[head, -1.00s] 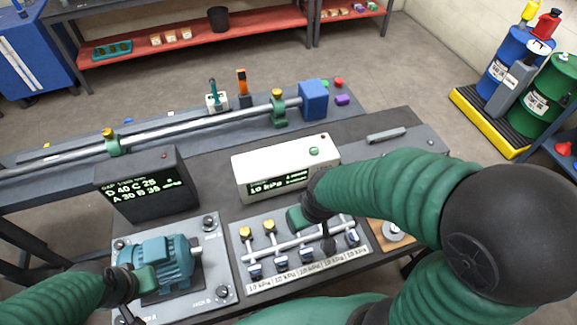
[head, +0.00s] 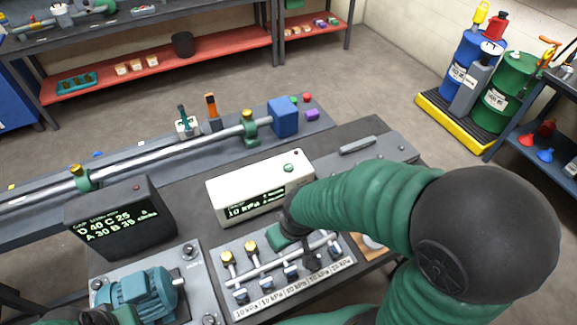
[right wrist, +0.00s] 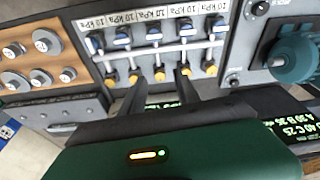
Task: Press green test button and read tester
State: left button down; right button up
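The tester (head: 222,188) is a white box behind the valve panel, its lit display (head: 257,205) reading "10 kPa" with smaller text I cannot read. The green button (head: 288,168) is on its top face and nothing touches it. My right gripper (head: 310,255) is over the valve panel, in front of the tester. In the right wrist view, my right gripper's fingers (right wrist: 158,82) are apart with nothing clearly held between them. My left gripper (head: 98,317) is by the teal motor (head: 135,295), mostly cut off by the bottom edge.
The valve panel (head: 222,275) has several yellow and blue knobs and "10 kPa" labels. A dark display box (head: 120,228) stands left of the tester. A long shaft (head: 165,148) with a blue block (head: 283,117) lies behind. Drums (head: 510,80) stand far right.

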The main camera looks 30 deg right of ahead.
grip_shut()
dwell(1.4)
